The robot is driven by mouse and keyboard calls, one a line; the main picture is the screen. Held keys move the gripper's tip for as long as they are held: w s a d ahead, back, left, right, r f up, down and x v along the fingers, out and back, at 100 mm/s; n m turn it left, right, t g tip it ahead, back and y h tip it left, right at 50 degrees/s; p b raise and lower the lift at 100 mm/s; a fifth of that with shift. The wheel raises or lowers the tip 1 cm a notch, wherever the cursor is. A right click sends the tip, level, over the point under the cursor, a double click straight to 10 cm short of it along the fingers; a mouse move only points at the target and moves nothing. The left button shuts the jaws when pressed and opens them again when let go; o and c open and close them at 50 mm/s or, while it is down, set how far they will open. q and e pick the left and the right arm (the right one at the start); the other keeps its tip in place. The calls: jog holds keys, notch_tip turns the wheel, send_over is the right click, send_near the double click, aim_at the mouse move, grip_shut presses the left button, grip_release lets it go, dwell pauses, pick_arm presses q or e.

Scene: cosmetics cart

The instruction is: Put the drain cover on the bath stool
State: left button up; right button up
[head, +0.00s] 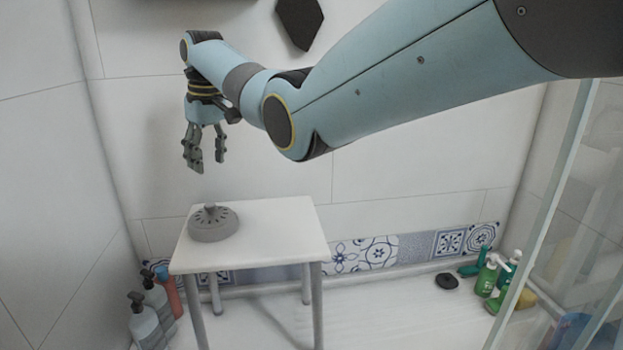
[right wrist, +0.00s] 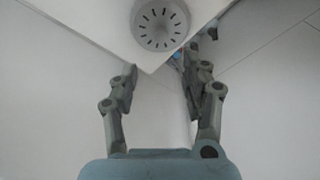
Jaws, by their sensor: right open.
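The grey round drain cover (head: 213,224), with slots and a small knob on top, sits on the white bath stool (head: 275,232) near its left side. In the right wrist view the drain cover (right wrist: 160,24) lies on the stool top (right wrist: 110,22) near a corner. My right gripper (head: 207,168) is open and empty, above the drain cover and apart from it. In the right wrist view the two fingers (right wrist: 160,78) are spread, with the cover beyond their tips. My left gripper is not in view.
Grey pump bottles (head: 146,318) and a reddish bottle (head: 167,290) stand on the floor left of the stool. Green bottles (head: 488,275) and a dark round object (head: 447,281) are on the floor at right. A glass panel (head: 545,215) stands at right. White walls enclose the space.

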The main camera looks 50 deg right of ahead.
jog(key=s+a+f, duration=0.2)
jog(key=s+f, duration=0.8)
jog(key=s, duration=0.8)
jog(key=s+a+f, duration=0.1)
jog(key=s+f, duration=1)
jog(key=s, duration=0.6)
jog(key=s+a+f+g+h, duration=0.1)
jog(key=s+a+f, duration=0.1)
jog(key=s+f, duration=0.8)
jog(key=s, duration=0.8)
jog(key=shift+s+a+f, duration=0.3)
jog(key=shift+a, duration=0.05)
